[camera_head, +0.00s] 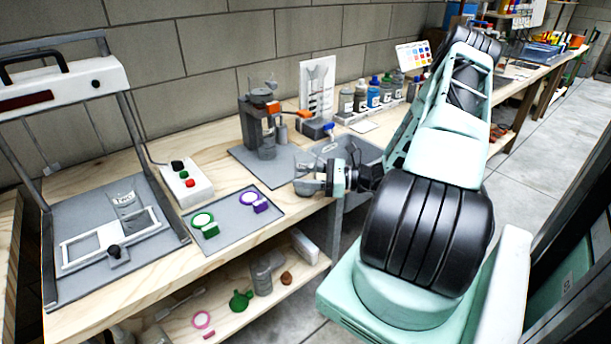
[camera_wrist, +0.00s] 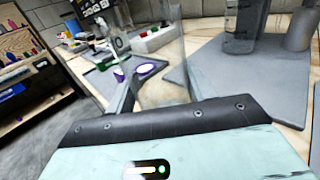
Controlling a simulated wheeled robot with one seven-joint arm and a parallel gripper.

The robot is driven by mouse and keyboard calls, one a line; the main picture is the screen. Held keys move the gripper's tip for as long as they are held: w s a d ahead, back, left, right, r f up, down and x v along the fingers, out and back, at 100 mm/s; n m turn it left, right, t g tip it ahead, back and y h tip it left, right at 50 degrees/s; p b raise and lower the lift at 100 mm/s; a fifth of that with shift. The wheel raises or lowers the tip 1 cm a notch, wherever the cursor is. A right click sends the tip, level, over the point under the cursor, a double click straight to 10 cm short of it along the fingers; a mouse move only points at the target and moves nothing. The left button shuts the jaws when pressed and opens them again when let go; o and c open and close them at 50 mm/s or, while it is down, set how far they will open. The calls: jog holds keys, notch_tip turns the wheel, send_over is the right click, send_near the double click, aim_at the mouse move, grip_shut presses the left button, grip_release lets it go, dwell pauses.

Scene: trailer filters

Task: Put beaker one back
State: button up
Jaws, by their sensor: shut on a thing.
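In the wrist view the purple ring (camera_wrist: 146,69) and the mat (camera_wrist: 103,82) lie beyond the beaker.
A dark stand on a grey base plate (camera_head: 248,163) stands behind my gripper. A control box with buttons (camera_head: 186,185) and a framed machine (camera_head: 50,250) are at the left. Bottles (camera_head: 374,92) line the wall. The lower shelf holds loose items, including a green one (camera_head: 241,300).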

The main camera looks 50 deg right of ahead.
jog(key=shift+f, duration=0.15)
jog(key=o, duration=1.1)
jog(key=shift+r, duration=0.2)
jog(key=b+v, duration=0.1)
jog(key=v, duration=1.1)
jog(key=shift+b, duration=0.35)
